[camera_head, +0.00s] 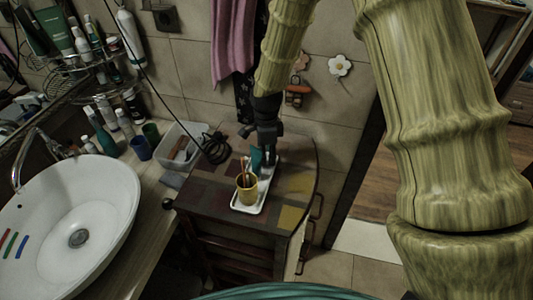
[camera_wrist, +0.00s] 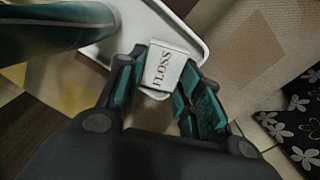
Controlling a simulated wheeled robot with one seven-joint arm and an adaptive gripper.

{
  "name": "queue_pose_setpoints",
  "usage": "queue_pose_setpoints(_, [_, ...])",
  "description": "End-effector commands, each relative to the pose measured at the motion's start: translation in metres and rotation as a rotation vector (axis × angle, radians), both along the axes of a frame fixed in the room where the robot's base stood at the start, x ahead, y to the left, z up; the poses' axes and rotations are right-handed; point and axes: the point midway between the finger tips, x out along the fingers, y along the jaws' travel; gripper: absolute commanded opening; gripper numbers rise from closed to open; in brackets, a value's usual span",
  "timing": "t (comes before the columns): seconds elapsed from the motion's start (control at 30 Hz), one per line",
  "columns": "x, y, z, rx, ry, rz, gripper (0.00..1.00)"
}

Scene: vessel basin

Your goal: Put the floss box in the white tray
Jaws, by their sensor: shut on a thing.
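The white floss box (camera_wrist: 163,68), with FLOSS printed on it, is between the fingers of my gripper (camera_wrist: 160,82) in the wrist view. My gripper is shut on it. The white tray (camera_wrist: 178,27) lies under and behind the box; I cannot tell whether the box touches it. In the head view my gripper (camera_head: 267,158) points down over the far end of the white tray (camera_head: 240,208) on the small dark cabinet. The floss box is hidden there.
A yellow cup (camera_head: 247,190) with toothbrushes stands on the near part of the tray. A teal item (camera_head: 256,160) stands close to my gripper.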

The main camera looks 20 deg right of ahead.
Motion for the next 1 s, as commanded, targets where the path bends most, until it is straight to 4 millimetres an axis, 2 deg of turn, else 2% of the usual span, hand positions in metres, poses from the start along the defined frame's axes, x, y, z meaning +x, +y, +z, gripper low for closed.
queue_pose_setpoints(0.43, [-0.004,0.0,-0.015,0.001,0.009,0.0,0.2])
queue_pose_setpoints(0.47, [-0.004,0.0,-0.016,0.0,0.01,0.0,0.17])
queue_pose_setpoints(0.63, [-0.005,0.0,-0.02,0.0,0.011,0.0,0.18])
queue_pose_setpoints(0.67, [-0.005,0.0,-0.02,0.0,0.011,0.0,0.15])
queue_pose_setpoints(0.7, [-0.006,0.001,-0.02,0.0,0.012,0.001,0.43])
queue_pose_setpoints(0.77, [-0.006,0.001,-0.021,0.0,0.012,0.001,0.54])
queue_pose_setpoints(0.8, [-0.006,0.001,-0.021,0.0,0.012,0.001,0.57])
queue_pose_setpoints(1.0, [-0.005,0.0,-0.02,0.0,0.011,0.001,0.57])
